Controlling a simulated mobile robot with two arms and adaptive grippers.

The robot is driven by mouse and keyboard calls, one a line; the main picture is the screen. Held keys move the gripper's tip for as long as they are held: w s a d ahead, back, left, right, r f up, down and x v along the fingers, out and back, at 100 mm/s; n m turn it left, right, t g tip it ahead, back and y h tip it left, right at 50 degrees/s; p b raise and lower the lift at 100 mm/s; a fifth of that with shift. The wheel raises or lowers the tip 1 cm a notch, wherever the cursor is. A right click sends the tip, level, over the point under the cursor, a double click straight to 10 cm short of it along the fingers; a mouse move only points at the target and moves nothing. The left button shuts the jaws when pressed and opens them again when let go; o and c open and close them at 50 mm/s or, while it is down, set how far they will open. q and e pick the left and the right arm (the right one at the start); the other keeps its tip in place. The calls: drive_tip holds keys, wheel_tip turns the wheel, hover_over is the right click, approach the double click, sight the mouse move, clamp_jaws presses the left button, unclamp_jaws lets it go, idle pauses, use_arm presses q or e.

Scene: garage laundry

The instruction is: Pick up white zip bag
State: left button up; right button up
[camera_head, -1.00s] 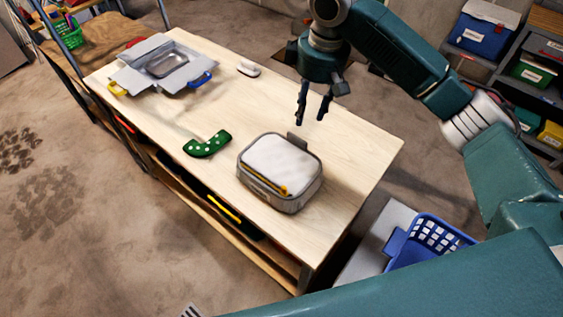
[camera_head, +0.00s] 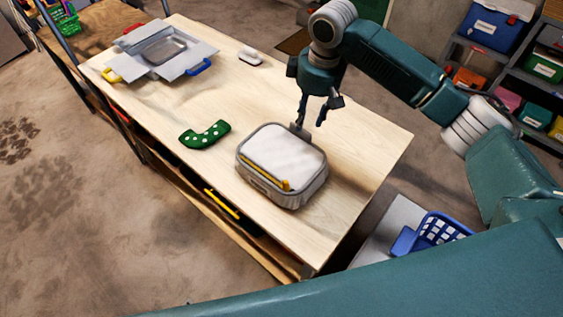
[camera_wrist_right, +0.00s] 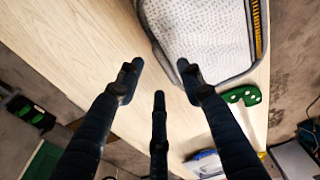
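The white zip bag (camera_head: 284,160) sits on the wooden table, with a white top, grey sides and a yellow zip along its front edge. A small grey tab stands up at its back edge. My right gripper (camera_head: 311,122) points down just behind the bag, its fingers apart and empty. In the right wrist view the bag (camera_wrist_right: 205,30) fills the top, and the open fingers (camera_wrist_right: 160,80) are close to its edge, one overlapping it in the picture. I cannot tell whether they touch. My left gripper is not in view.
A green polka-dot item (camera_head: 204,135) lies left of the bag on the table (camera_head: 220,90). A grey tray with coloured handles (camera_head: 160,50) and a small white object (camera_head: 250,56) are farther back. A blue basket (camera_head: 440,231) stands beyond the right edge.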

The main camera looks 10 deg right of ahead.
drive_tip(key=f, duration=0.1)
drive_tip(key=f+p, duration=0.1)
drive_tip(key=a+f, duration=0.1)
drive_tip(key=shift+w+f+p, duration=0.4)
drive_tip(key=shift+f, duration=0.6)
clamp_jaws()
